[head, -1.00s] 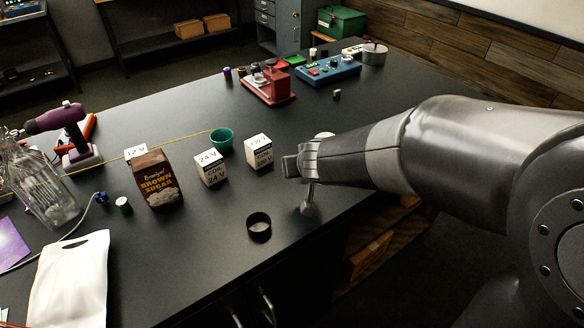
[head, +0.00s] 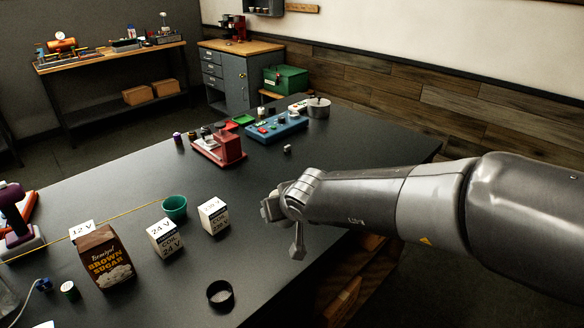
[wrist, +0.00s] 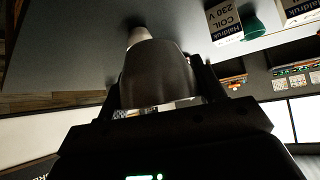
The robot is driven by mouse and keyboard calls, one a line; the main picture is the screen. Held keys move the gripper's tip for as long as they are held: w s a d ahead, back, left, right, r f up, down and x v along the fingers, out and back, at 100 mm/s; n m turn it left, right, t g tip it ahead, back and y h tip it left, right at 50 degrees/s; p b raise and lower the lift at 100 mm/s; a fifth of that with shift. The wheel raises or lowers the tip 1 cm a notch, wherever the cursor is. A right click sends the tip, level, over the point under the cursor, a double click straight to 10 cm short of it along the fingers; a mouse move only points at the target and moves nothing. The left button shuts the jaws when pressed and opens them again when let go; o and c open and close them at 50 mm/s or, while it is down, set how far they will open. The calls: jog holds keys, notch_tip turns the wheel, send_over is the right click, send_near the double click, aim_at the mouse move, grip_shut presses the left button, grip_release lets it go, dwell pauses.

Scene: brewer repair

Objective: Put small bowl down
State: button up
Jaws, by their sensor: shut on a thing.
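My gripper (head: 272,208) is above the black table near its right edge. In the wrist view my gripper (wrist: 160,95) is shut on a smooth grey metallic rounded thing (wrist: 158,75) with a paler narrow end pointing away. Its full shape is hidden, so I cannot tell for sure that it is the small bowl. In the head view the arm's end mostly hides what is held. A small teal bowl (head: 175,207) stands upright on the table, left of my gripper and apart from it; it also shows in the wrist view (wrist: 254,24).
Coil boxes marked 230 V (head: 213,217) and 24 V (head: 165,239) stand left of my gripper, beside a brown sugar bag (head: 104,258). A black ring-like cup (head: 220,294) is near the front edge. A red device (head: 220,146) and blue panel (head: 276,128) stand farther back. Table beyond my gripper is largely clear.

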jog(key=shift+m+h, duration=0.4)
jog(key=shift+m, duration=0.1)
jog(key=r, duration=0.4)
jog(key=w+r, duration=0.1)
jog(key=r, duration=0.3)
jog(key=w+d+r, duration=0.1)
jog(key=r, duration=0.3)
jog(key=shift+w, duration=0.15)
jog(key=w+d+r+m+h, duration=0.2)
jog(key=w+d+m, duration=0.15)
jog(key=w, duration=0.75)
jog(key=w+d+f+m+h, duration=0.2)
jog(key=w+d+f, duration=0.1)
jog(key=w+d, duration=0.65)
jog(key=w+d+f+m+h, duration=0.2)
jog(key=w+d, duration=0.4)
jog(key=d, duration=0.7)
notch_tip(320, 180, down, 11)
jog(key=w+a+f, duration=0.2)
jog(key=a, duration=0.1)
jog(key=w+a+f, duration=0.1)
jog(key=a+f, duration=0.1)
jog(key=a, duration=0.1)
jog(key=w+a+f, duration=0.2)
jog(key=a+f, duration=0.1)
jog(key=shift+w, duration=0.35)
jog(key=shift+f, duration=2.05)
